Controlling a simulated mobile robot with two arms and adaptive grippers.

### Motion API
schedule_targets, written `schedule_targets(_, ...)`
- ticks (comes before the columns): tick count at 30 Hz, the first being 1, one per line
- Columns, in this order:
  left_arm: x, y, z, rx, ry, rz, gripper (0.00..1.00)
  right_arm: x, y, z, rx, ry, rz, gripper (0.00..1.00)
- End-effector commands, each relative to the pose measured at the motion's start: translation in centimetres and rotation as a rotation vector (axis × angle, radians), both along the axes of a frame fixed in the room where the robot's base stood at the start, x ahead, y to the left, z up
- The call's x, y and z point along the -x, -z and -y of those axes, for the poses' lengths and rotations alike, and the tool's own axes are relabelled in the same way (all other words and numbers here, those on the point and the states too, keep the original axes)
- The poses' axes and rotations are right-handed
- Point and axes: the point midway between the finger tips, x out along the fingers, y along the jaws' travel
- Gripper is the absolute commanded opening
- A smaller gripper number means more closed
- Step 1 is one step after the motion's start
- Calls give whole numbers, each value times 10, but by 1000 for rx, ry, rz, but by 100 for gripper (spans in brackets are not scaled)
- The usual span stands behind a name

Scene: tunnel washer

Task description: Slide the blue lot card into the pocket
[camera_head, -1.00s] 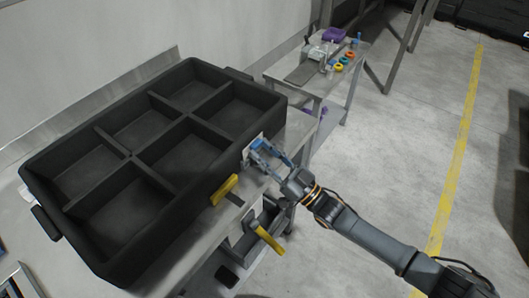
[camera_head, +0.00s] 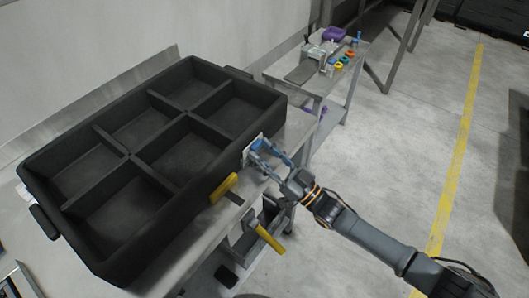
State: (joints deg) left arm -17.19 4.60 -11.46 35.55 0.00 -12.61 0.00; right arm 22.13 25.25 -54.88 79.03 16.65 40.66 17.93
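The blue lot card (camera_head: 258,146) stands at the pocket (camera_head: 246,158), a pale holder on the right front side of the black divided crate (camera_head: 130,240). Its lower part looks to be within or against the pocket; I cannot tell how deep it sits. My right gripper (camera_head: 272,156) reaches in from the right, with its fingers spread beside the card. I cannot see clearly whether a finger touches the card. My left gripper is not in view.
Yellow handles (camera_head: 223,188) and (camera_head: 270,239) stick out at the crate's front and below the bench. A metal side table (camera_head: 300,76) with small coloured items stands behind. The floor on the right, with a yellow line (camera_head: 456,150), is clear.

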Motion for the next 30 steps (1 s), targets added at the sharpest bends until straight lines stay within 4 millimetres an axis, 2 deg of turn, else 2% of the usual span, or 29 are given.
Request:
schedule_targets(1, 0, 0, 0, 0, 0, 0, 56, 0, 0, 0, 0, 0, 0, 53)
schedule_targets(2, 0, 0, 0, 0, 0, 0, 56, 0, 0, 0, 0, 0, 0, 59)
schedule_targets(14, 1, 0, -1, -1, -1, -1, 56, 3, 3, 5, 1, 1, -1, 59)
schedule_targets(30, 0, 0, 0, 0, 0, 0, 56, 57, 43, 78, 2, 1, -2, 59)
